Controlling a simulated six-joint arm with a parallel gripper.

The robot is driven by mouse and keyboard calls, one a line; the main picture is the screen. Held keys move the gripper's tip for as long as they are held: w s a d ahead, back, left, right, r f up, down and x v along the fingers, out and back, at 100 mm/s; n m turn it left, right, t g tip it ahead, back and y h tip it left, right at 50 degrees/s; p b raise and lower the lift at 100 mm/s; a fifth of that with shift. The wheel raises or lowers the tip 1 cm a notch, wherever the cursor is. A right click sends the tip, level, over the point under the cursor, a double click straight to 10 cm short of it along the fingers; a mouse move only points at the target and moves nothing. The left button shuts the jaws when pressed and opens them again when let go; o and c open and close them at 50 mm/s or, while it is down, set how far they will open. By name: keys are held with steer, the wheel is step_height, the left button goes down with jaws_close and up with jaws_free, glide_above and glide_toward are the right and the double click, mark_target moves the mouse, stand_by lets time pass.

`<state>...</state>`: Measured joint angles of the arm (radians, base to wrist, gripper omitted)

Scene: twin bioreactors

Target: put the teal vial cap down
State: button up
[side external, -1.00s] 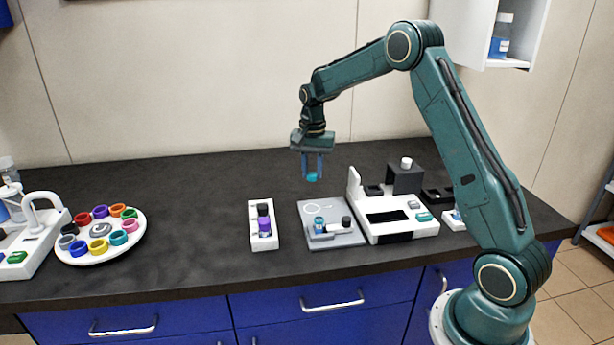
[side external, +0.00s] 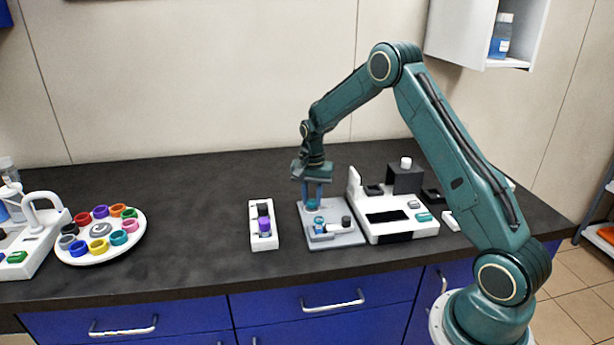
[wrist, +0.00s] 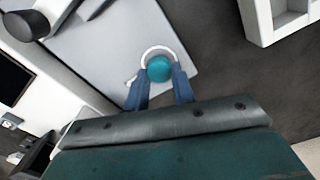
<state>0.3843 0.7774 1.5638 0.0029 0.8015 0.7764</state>
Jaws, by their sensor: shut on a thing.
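The teal vial cap (wrist: 159,69) is between my gripper's blue fingertips in the wrist view. In the side view the cap (side external: 312,205) shows at the fingertips, low over the back left of the grey plate (side external: 345,239). My gripper (side external: 312,200) is shut on the cap and points down. A white ring (wrist: 140,78) on the plate shows around and behind the cap in the wrist view. I cannot tell whether the cap touches the plate. A teal-topped vial (side external: 319,225) stands on the plate just in front of the gripper.
A dark-capped piece (side external: 346,222) lies on the plate's right. A white device (side external: 400,228) stands close to the right. A white rack (side external: 263,242) with a purple vial stands to the left. A round tray (side external: 80,257) of coloured rings is far left. Bare counter lies between.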

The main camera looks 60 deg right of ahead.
mark_target(312, 200)
steer(key=shift+f, duration=0.25)
steer(key=shift+f, duration=0.15)
steer(key=o, duration=1)
steer(key=shift+c, duration=0.2)
step_height(312, 200, up, 12)
steer(key=shift+r, duration=0.2)
steer(key=shift+a, duration=0.1)
stand_by(0.3)
